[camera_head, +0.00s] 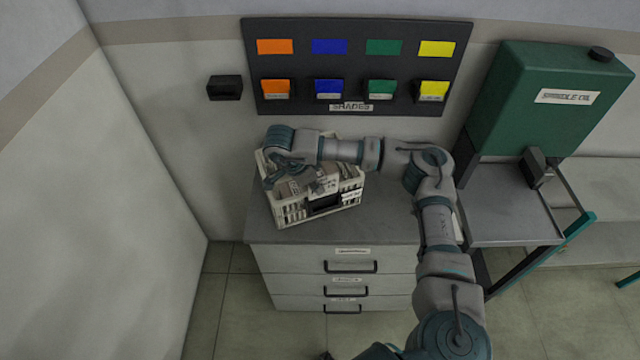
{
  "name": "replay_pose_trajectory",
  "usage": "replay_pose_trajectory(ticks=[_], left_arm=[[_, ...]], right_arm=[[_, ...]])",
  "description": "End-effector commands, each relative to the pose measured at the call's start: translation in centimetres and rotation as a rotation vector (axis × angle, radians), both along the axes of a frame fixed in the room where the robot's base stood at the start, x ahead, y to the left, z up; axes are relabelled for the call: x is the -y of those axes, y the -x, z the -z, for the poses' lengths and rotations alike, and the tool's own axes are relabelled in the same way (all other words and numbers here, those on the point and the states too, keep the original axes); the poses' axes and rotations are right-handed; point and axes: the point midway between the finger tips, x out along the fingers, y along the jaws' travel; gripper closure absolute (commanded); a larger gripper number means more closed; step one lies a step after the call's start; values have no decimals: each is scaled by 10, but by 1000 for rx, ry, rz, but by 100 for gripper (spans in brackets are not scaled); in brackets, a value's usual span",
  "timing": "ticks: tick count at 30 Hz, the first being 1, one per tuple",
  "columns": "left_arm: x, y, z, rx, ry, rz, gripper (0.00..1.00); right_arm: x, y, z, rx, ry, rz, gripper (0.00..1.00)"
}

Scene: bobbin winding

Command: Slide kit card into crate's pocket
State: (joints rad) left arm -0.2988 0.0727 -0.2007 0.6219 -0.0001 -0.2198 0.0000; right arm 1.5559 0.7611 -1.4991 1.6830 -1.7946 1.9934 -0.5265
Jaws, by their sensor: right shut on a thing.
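A cream slatted crate (290,213) stands on the grey cabinet top. A dark pocket (325,204) shows on its front side, with a white label (350,195) to the right of it. My right arm reaches over the crate from the right, and its wrist bends down at the crate's left. The gripper hides much of the card, and I cannot tell whether the card touches the pocket. My left gripper is out of view.
The cabinet top (385,225) is bare right of the crate. A dark shade board (357,65) with coloured cards and bins hangs behind. A green oil tank (545,105) stands at the right above a grey shelf (505,205). A black box (225,87) is on the wall.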

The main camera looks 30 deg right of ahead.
Motion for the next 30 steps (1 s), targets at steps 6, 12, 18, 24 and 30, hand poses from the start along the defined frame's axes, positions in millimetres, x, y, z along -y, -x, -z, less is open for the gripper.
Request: replay_pose_trajectory(ticks=[6,12,18,24,30], left_arm=[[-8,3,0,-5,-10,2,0],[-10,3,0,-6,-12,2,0],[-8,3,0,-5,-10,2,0],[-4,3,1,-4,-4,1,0],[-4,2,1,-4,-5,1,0]], right_arm=[[-3,1,1,-1,-3,-1,100],[-2,1,1,0,-4,0,100],[-2,1,1,0,-3,0,100],[2,1,1,0,-3,0,100],[4,0,1,-1,-2,-1,100]])
